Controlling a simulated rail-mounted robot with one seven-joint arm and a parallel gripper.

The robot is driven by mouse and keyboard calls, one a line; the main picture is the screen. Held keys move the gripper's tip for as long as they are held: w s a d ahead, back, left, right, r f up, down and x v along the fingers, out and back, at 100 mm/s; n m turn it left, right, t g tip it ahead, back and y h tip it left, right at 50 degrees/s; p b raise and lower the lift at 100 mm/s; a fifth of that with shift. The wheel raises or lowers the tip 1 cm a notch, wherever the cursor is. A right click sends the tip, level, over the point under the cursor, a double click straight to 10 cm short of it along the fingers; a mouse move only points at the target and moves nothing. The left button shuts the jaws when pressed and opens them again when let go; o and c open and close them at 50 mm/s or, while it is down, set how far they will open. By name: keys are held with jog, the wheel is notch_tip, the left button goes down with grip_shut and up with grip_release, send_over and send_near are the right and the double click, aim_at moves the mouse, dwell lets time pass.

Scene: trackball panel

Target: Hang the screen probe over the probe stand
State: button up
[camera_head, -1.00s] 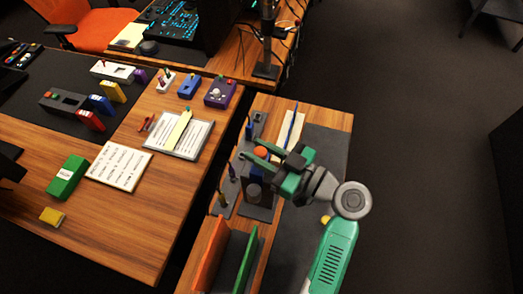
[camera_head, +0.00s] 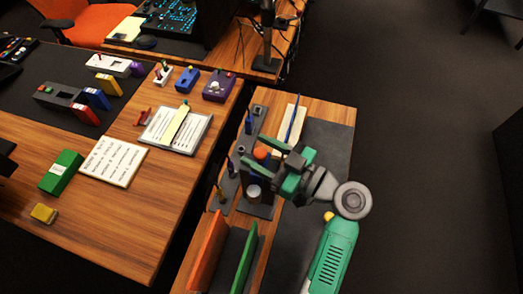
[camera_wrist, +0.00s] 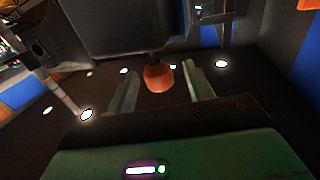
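My gripper (camera_head: 254,150) reaches left over the narrow side table, its two green fingers spread. An orange rounded knob (camera_head: 262,154) sits between or just beyond the fingers. In the wrist view, the orange piece (camera_wrist: 158,75) shows between the open fingertips (camera_wrist: 168,85), with a gap on each side. I cannot tell for certain whether it belongs to the screen probe. Small dark upright holders with blue and yellow pieces (camera_head: 249,122) stand along the table's left side. I cannot tell which one is the probe stand. My gripper partly hides this area.
A round-topped metallic piece (camera_head: 254,191) stands close below the fingers. Orange (camera_head: 208,250) and green (camera_head: 245,262) upright panels are nearer the front. A blue rod (camera_head: 295,122) lies on a pale strip behind. The dark mat (camera_head: 328,145) has free room on the right.

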jog(key=v, duration=0.7)
jog(key=shift+s+d+p, duration=0.25)
jog(key=shift+d+p, duration=0.1)
jog(key=shift+p, duration=0.1)
